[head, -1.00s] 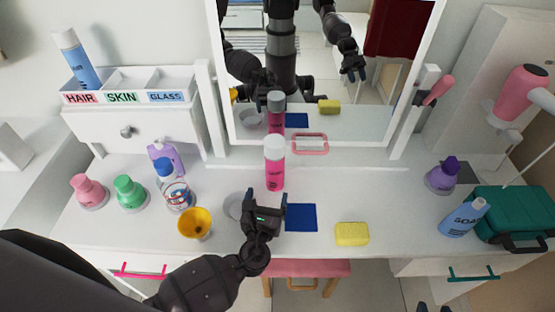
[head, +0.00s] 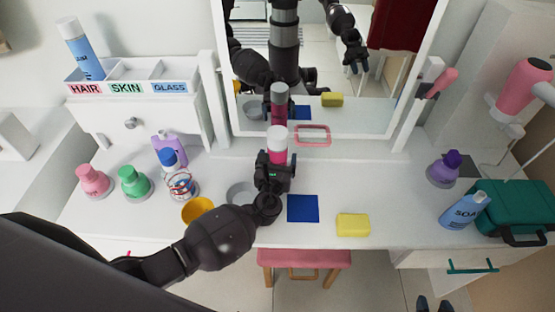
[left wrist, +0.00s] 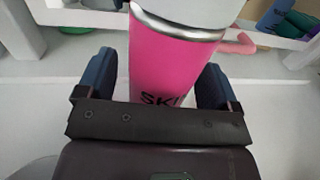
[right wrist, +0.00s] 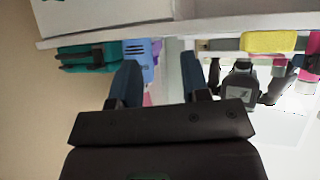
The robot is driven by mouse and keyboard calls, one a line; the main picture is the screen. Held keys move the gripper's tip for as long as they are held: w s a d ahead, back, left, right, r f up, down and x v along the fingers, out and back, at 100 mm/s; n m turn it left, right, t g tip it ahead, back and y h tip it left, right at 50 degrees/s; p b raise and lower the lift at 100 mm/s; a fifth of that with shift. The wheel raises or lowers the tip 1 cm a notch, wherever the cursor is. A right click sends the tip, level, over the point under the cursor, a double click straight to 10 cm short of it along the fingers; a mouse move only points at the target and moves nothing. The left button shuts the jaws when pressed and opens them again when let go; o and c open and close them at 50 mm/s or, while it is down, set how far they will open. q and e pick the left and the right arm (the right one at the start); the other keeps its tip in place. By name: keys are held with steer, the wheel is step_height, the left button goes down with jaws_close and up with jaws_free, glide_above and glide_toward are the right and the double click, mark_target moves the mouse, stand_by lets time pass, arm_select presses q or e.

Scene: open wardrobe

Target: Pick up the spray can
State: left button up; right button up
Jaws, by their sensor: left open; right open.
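The spray can is pink with a white cap (head: 277,143) and stands upright on the white tabletop in front of the mirror. It also shows in the left wrist view (left wrist: 170,62), with dark lettering partly hidden by my gripper's body. My left gripper (head: 275,158) is open, with one blue finger on each side of the can. The can's lower part is hidden behind the gripper in the head view.
A blue cloth (head: 303,208) and a yellow sponge (head: 352,225) lie to the right. A grey bowl (head: 240,193) and a yellow cup (head: 197,210) are close to my left arm. Several bottles stand farther left.

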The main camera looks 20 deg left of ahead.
arm_select(q)
steer(key=c, duration=1.1)
steer(key=shift+r, duration=0.1)
steer(key=shift+c, duration=0.2)
